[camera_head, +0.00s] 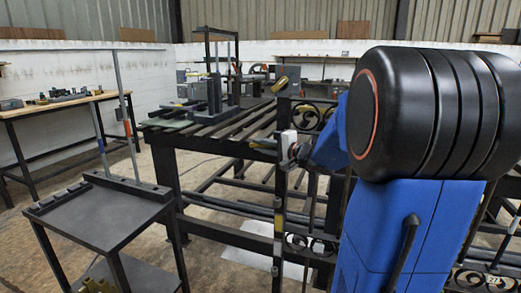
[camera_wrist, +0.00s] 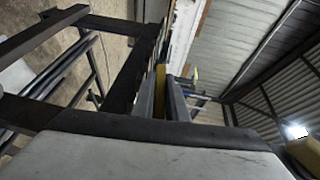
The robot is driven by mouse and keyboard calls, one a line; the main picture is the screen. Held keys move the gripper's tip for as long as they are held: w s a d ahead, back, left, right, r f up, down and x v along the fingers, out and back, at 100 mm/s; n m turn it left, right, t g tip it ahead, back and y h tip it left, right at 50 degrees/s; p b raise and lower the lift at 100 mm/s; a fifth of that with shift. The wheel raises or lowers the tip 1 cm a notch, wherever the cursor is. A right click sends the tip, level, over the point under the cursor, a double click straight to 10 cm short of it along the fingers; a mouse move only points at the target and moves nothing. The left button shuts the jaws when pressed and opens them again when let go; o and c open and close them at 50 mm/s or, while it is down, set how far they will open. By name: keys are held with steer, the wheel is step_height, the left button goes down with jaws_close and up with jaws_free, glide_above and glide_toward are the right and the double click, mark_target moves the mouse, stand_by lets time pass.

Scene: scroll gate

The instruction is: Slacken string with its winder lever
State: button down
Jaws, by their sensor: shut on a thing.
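My gripper (camera_head: 290,158) is beside the dark upright post (camera_head: 278,225) of the scroll gate, at the front corner of the frame. In the wrist view my gripper (camera_wrist: 164,100) is shut on a narrow yellow piece (camera_wrist: 160,78), which looks like the winder lever's handle. Its two grey fingers lie close against either side of it. The rest of the lever is hidden by the gripper and my arm. I cannot make out the string or whether it is taut.
The dark slatted table (camera_head: 225,128) carries an upright frame (camera_head: 217,70) at its far left. Scrolled ironwork (camera_head: 315,112) stands behind my gripper. A black side stand (camera_head: 105,215) is at the front left. A workbench (camera_head: 60,104) stands by the wall. Floor shows between them.

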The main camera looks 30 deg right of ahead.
steer(key=shift+a+r+m+t+y, duration=0.1)
steer(key=shift+r+m+t+y, duration=0.2)
steer(key=shift+t, duration=0.2)
steer(key=c, duration=1.8)
jaws_free()
steer(key=shift+o, duration=0.2)
steer(key=shift+s, duration=0.15)
steer(key=v, duration=1.7)
steer(key=shift+s, duration=0.15)
